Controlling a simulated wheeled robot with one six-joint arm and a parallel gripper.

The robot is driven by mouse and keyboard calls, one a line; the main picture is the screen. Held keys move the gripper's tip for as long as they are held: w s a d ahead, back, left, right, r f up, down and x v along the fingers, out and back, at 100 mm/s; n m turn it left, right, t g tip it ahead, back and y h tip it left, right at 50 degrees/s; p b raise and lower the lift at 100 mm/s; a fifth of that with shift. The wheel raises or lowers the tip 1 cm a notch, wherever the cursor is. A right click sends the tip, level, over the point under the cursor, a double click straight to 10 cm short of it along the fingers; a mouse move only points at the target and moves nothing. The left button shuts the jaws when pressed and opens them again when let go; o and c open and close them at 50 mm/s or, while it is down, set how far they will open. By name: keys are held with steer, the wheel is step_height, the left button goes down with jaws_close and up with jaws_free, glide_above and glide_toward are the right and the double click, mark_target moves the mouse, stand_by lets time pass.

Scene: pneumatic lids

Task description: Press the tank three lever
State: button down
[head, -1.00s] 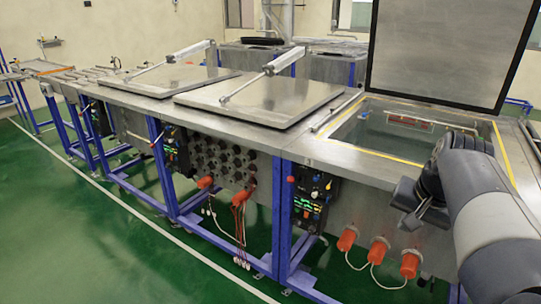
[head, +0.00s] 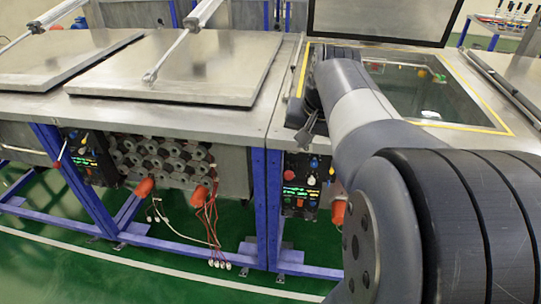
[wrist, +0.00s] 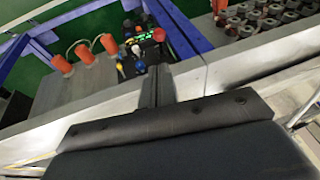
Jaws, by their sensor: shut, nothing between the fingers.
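My gripper (head: 307,128) is shut and empty, over the front edge of the steel counter, just above the right-hand control panel (head: 301,185). In the wrist view the dark fingers of my gripper (wrist: 149,78) point at this panel (wrist: 146,48), with its green display and coloured knobs. I cannot make out a lever on this panel; my gripper may hide it. No tank number is readable.
Two closed steel lids (head: 190,65) with pneumatic cylinders (head: 200,14) are on the counter to the left. Blue frame legs (head: 267,200), orange plugs (head: 145,187) and hanging cables (head: 208,215) are below. The green floor in front is clear.

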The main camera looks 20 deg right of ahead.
mark_target(290, 173)
stand_by(0.4)
steer(key=b+x, duration=0.1)
steer(key=x, duration=1.3)
steer(key=shift+s+f+b, duration=0.1)
steer(key=shift+b, duration=0.4)
